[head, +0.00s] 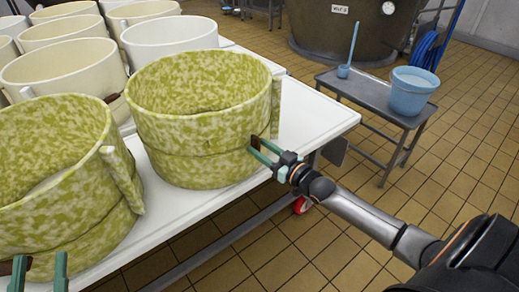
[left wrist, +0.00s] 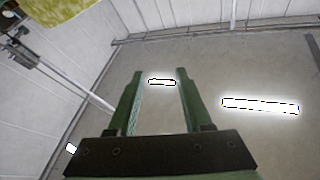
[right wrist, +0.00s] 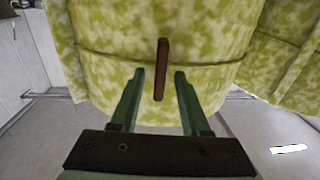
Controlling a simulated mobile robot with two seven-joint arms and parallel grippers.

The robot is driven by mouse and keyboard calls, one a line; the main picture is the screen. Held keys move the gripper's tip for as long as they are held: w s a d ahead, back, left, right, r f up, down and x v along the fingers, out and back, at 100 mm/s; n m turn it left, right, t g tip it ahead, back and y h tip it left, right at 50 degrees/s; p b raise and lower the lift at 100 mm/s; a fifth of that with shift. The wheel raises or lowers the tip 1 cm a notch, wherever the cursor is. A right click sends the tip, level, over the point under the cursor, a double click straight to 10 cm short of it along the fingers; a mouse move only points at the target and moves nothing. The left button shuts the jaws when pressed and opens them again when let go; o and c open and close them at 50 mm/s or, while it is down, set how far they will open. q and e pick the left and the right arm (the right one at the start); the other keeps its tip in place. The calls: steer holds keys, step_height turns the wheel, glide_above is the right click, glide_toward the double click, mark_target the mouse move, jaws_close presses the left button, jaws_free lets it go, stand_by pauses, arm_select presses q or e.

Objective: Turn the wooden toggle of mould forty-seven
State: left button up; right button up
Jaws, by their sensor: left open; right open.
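Two green mottled moulds stand at the front of the white table, a right one (head: 195,105) and a left one (head: 50,165). No number is readable on either. My right gripper (head: 258,147) is open at the right mould's side, around a brown wooden toggle (right wrist: 161,65). In the right wrist view the toggle stands nearly upright between the fingers, with a gap on each side; in the head view it is partly hidden. My left gripper (head: 39,262) is open and empty by the left mould's lower front, near another brown toggle (head: 4,267).
Several cream moulds (head: 65,73) stand behind on the white table (head: 300,125). A grey bench (head: 370,95) with a blue bucket (head: 412,90) and a blue-handled tool (head: 345,70) is at the right. A large vat (head: 350,28) stands behind. The tiled floor at the right is clear.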

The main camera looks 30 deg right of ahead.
steer(key=shift+w, duration=0.3)
jaws_close()
stand_by(0.3)
